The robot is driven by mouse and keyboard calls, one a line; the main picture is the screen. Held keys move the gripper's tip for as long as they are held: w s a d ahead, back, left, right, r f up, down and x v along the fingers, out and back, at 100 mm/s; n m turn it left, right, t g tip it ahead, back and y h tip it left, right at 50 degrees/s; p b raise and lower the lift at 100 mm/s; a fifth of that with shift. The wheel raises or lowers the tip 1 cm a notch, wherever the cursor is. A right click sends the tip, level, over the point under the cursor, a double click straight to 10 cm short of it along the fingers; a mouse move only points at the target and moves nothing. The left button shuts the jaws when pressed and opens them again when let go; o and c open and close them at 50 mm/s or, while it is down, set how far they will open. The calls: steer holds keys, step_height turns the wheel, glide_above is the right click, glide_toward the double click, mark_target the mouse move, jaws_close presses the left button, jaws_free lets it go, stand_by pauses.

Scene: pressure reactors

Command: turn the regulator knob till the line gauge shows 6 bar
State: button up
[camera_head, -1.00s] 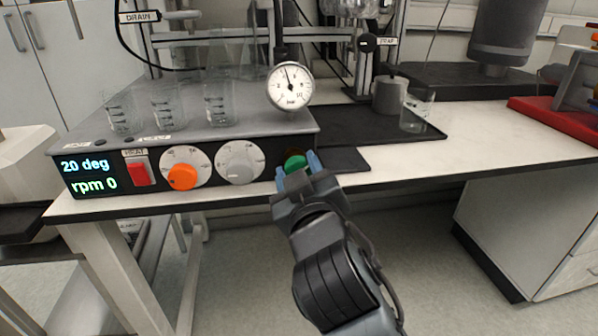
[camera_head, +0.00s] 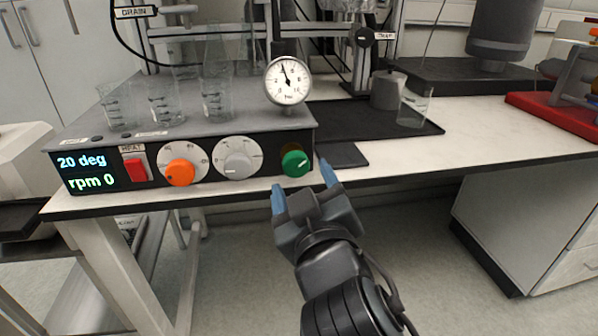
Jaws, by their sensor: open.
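The green knob (camera_head: 295,163) sits at the right end of the dark control panel, with a pale mark at its lower right. It is the likely regulator knob, though no label on it is readable. The round white line gauge (camera_head: 288,81) stands above it; its dark needle points up and slightly left, and the exact value is too small to read surely. My gripper (camera_head: 303,188) is open and empty, its two blue fingers spread apart just below and in front of the green knob. The knob shows clear of the fingers.
An orange knob (camera_head: 180,172), a grey knob (camera_head: 238,158) and a red switch (camera_head: 135,170) share the panel. The display (camera_head: 82,171) reads 20 deg and rpm 0. Glass beakers (camera_head: 217,98) stand on top. A black tray (camera_head: 372,128) lies right; the floor in front is free.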

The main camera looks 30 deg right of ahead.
mark_target(297, 166)
steer(key=shift+v, duration=1.4)
steer(key=shift+d, duration=0.1)
steer(key=shift+w+d+r+m+p, duration=0.1)
steer(key=shift+w+d+m+p, duration=0.35)
steer(key=shift+w+p, duration=1.25)
steer(key=shift+w+d+r+m+p, duration=0.2)
steer(key=shift+w+m+p, duration=0.6)
steer(key=shift+p, duration=1.55)
steer(key=shift+w+d+f+m+p, duration=0.1)
steer(key=shift+w+d+m+p, duration=0.25)
steer(key=shift+w+p, duration=1.45)
steer(key=shift+s+d, duration=0.1)
steer(key=shift+s, duration=0.15)
steer(key=shift+r, duration=0.1)
steer(key=c, duration=1)
steer(key=shift+p, duration=0.3)
steer(key=shift+c, duration=0.2)
